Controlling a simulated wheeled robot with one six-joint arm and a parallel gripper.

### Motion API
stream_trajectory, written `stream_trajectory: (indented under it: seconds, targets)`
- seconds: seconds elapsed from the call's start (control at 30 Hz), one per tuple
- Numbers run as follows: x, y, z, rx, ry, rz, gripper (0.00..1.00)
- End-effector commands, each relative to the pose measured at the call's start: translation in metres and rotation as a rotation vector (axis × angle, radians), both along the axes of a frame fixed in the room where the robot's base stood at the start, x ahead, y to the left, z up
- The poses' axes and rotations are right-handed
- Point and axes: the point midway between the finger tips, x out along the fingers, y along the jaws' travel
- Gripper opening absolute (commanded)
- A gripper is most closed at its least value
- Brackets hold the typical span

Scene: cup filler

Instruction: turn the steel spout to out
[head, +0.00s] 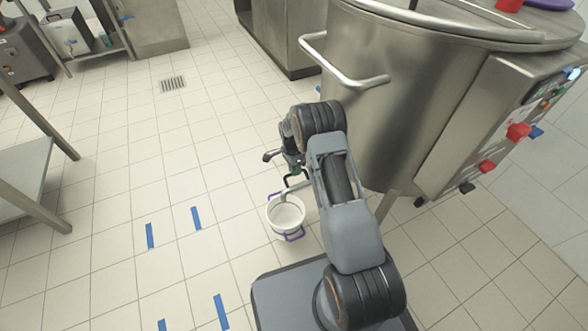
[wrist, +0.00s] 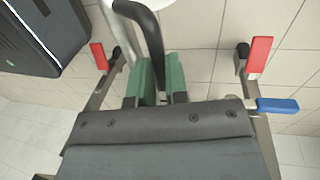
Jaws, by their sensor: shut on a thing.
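The steel spout (head: 291,190) shows in part in the head view as a thin grey pipe beside my gripper, above a white bucket (head: 287,212). My gripper (head: 293,172) is low in front of the big steel kettle. In the wrist view, the green fingers of my gripper (wrist: 161,78) are shut on a curved black bar (wrist: 149,32), which looks like the spout's handle. The bar runs up and left from between the fingers. My arm hides much of the spout and where it joins the kettle.
The big steel kettle (head: 390,95) stands just right of my gripper, with a side handle (head: 350,78). Red and blue knobs are on its control box. A steel table (head: 20,180) is at the left. The tiled floor between is clear, with blue tape marks.

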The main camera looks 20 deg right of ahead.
Motion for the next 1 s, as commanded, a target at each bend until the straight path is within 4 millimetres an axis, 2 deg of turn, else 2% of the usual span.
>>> stream_trajectory:
  seconds: [0.57, 0.6, 0.8, 0.87, 1.0]
  targets:
    - [0.0013, -0.0013, 0.0005, -0.003, -0.005, -0.027, 0.0]
    - [0.0014, -0.0013, 0.0005, -0.003, -0.005, -0.027, 0.17]
    - [0.001, 0.001, 0.0003, -0.002, -0.003, -0.021, 0.37]
    - [0.0008, 0.0016, 0.0002, -0.001, -0.002, -0.019, 0.4]
    - [0.0004, 0.0019, 0.0001, -0.001, -0.001, -0.018, 0.4]
